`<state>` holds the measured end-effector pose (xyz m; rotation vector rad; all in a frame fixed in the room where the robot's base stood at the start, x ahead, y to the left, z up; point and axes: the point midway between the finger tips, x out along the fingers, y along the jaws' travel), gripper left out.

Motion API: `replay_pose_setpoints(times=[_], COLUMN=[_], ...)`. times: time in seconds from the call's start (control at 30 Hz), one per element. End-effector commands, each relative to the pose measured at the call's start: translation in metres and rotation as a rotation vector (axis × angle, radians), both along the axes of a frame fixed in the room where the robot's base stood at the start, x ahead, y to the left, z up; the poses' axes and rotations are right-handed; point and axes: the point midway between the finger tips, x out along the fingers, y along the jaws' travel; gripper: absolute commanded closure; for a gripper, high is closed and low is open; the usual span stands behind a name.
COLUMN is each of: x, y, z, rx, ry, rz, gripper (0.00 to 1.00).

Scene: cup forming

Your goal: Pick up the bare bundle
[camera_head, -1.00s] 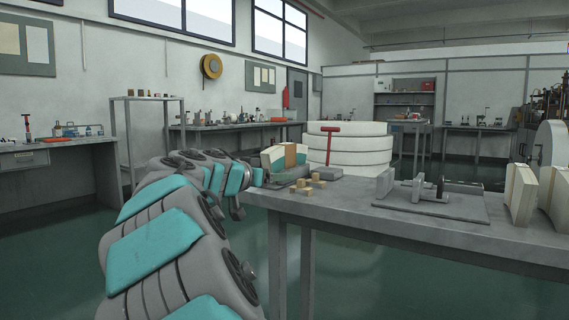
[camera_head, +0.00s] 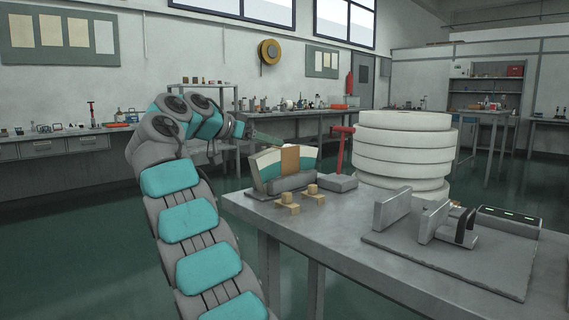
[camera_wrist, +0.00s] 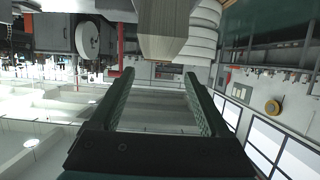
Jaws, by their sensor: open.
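A fan-shaped bundle (camera_head: 267,167) of cream and teal stands upright in a grey holder (camera_head: 291,183) at the table's far left corner, with a brown strip (camera_head: 290,160) across its middle. No bundle without a strip can be made out in the head view. My gripper (camera_head: 284,141) is raised just above and behind this bundle, partly hidden. In the wrist view my gripper (camera_wrist: 160,73) is open with nothing between its fingers. A pale, finely lined block (camera_wrist: 165,28), perhaps a bundle, shows beyond the fingertips.
The table's front middle is bare.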

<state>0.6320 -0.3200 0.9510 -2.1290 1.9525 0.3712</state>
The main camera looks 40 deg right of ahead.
Motion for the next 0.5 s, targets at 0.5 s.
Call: replay_pose_setpoints(times=[0.5], x=[-0.001], y=[-0.038], z=[-0.017], rx=[0.008], ry=[-0.002], rz=[-0.01], gripper=[0.2])
